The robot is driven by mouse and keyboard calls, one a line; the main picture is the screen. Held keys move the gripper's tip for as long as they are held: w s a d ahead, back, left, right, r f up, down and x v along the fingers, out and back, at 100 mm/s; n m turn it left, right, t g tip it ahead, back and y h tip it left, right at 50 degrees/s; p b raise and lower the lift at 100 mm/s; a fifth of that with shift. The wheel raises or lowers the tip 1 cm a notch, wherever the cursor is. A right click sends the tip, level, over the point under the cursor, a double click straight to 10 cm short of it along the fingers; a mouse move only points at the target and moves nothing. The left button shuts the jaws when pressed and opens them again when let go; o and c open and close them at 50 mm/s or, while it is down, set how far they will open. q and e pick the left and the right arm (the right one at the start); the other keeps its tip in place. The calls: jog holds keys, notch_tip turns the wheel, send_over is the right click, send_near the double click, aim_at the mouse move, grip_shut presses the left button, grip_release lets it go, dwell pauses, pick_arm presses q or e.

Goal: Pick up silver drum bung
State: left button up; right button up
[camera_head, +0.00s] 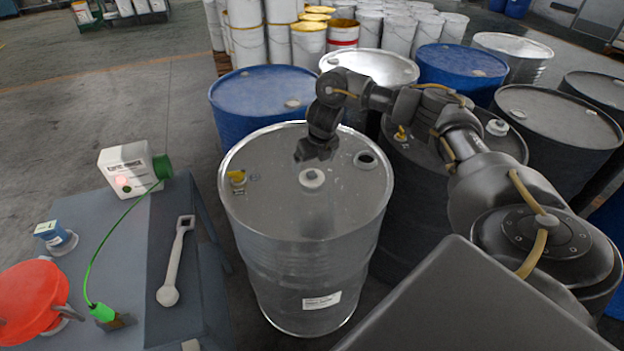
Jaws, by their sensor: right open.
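The silver drum bung (312,178) lies on the lid of a silver steel drum (262,212), near the middle of the lid. It is a small pale grey plug. An open dark bung hole (366,160) shows near the right rim of the lid. My right gripper (314,156) is open and empty, just behind and above the bung, apart from it in the picture. Its exact height over the lid is hard to judge. My left gripper is not in view.
A grey table (125,245) at left holds a wrench (175,262), a white box (133,170) with green cable and a red round object (30,300). Blue (262,92) and grey drums crowd behind and right.

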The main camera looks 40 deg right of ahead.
aim_at(312, 173)
jog(key=shift+f+p, duration=0.3)
jog(key=shift+f, duration=0.05)
jog(key=x, duration=0.2)
jog(key=p+x, duration=0.1)
jog(key=shift+s+f, duration=0.15)
jog(key=shift+f, duration=0.25)
jog(key=shift+w+d+f, duration=0.1)
jog(key=shift+w+f, duration=0.1)
jog(key=shift+f, duration=0.3)
jog(key=c, duration=1.1)
jog(key=shift+r, duration=0.1)
